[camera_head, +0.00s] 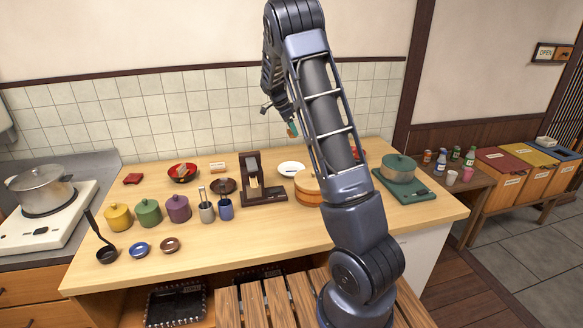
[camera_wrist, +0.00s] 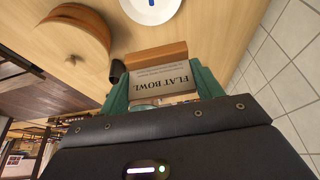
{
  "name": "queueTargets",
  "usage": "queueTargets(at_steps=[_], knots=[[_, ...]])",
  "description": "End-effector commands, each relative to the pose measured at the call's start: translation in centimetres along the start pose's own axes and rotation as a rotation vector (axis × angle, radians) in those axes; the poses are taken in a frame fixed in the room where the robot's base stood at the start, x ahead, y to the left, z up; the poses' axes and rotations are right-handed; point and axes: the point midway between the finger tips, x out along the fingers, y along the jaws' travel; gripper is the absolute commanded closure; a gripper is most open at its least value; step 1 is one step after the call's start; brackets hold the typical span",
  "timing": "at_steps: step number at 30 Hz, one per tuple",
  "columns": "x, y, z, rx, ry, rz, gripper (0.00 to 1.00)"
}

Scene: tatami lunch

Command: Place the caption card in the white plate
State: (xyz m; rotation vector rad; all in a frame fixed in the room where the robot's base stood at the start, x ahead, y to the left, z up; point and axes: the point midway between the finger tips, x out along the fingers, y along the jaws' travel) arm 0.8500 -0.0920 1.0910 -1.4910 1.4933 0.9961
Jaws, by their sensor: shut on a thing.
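The caption card (camera_wrist: 163,84) reads "FLAT BOWL" and has a brown wooden back or base. It sits between the teal fingers of my gripper (camera_wrist: 162,88) in the wrist view, and the gripper is shut on it. In the head view my gripper (camera_head: 290,128) is raised above the back of the counter, with a small brown bit of the card showing. The white plate (camera_head: 285,164) lies on the counter below, partly beside my arm. It also shows at the top of the wrist view (camera_wrist: 138,14), cut off, with a small blue thing on it.
A round wooden tub (camera_head: 307,187) stands just in front of the plate. A dark wooden stand (camera_head: 251,165) is to its left. The tiled wall (camera_head: 180,110) rises behind the counter. Pots, cups and bowls fill the left.

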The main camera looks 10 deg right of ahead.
Motion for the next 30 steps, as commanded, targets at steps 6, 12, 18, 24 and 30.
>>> queueTargets(at_steps=[6, 12, 18, 24, 30], knots=[[4.4, 0.1, 1.8, -0.003, 0.001, 0.004, 0.57], [8.5, 0.0, 3.5, -0.003, 0.001, 0.003, 0.57], [11.8, 0.0, 4.9, -0.003, 0.001, 0.002, 0.57], [13.2, 0.0, 5.5, -0.003, 0.001, 0.000, 0.57], [14.7, 0.0, 6.1, -0.002, 0.001, 0.001, 0.57]])
